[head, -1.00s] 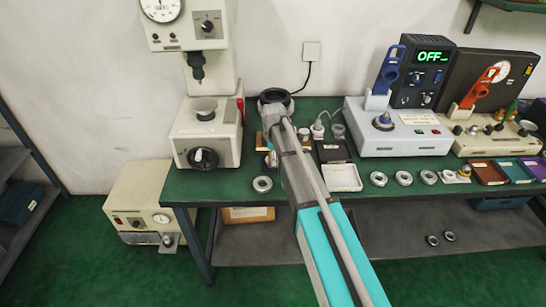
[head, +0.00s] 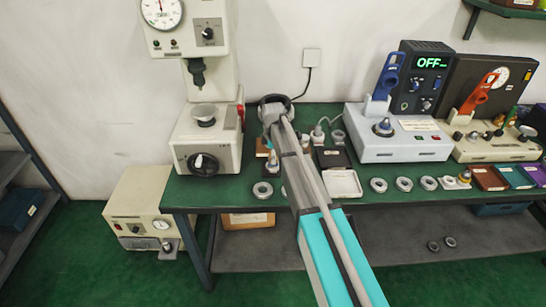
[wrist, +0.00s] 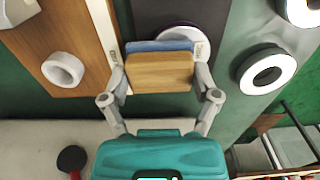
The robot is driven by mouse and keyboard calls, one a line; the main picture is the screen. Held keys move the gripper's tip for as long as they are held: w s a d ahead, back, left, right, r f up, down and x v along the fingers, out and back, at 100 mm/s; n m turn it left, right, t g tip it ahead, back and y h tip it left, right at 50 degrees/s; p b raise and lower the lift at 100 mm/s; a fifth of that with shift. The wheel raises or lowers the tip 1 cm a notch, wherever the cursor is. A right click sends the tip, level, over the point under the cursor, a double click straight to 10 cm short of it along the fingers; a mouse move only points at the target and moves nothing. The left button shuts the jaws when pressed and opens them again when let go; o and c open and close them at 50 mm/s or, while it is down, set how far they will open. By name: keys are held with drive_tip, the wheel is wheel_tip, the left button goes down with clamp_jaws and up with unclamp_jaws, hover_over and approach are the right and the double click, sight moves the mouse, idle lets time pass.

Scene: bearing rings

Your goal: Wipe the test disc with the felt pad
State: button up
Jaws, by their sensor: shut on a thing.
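In the wrist view my gripper (wrist: 160,75) is shut on the felt pad (wrist: 160,72), a wooden block with a blue layer along its far side. In the head view my arm reaches over the bench; its links hide the jaws and the pad. Beyond the pad in the wrist view, a pale round disc (wrist: 262,34) shows partly, its near part covered. I cannot tell whether it is the test disc, or whether the pad touches it. A round metal plate (head: 204,114) sits on the left machine in the head view.
The green bench (head: 237,170) carries a white tray (head: 342,184), several metal rings (head: 378,185) and a blue-lever device (head: 400,143) with a display reading OFF. The left gauge machine (head: 207,143) stands close to my arm. Bare bench shows near a single ring (head: 262,190).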

drive_tip(key=shift+r, duration=0.15)
wheel_tip(320, 180, up, 6)
drive_tip(key=p, duration=0.6)
idle(0.5)
drive_tip(key=shift+r+p, duration=1.4)
drive_tip(key=shift+p, duration=0.15)
drive_tip(key=shift+s+f, duration=0.1)
drive_tip(key=shift+f, duration=0.05)
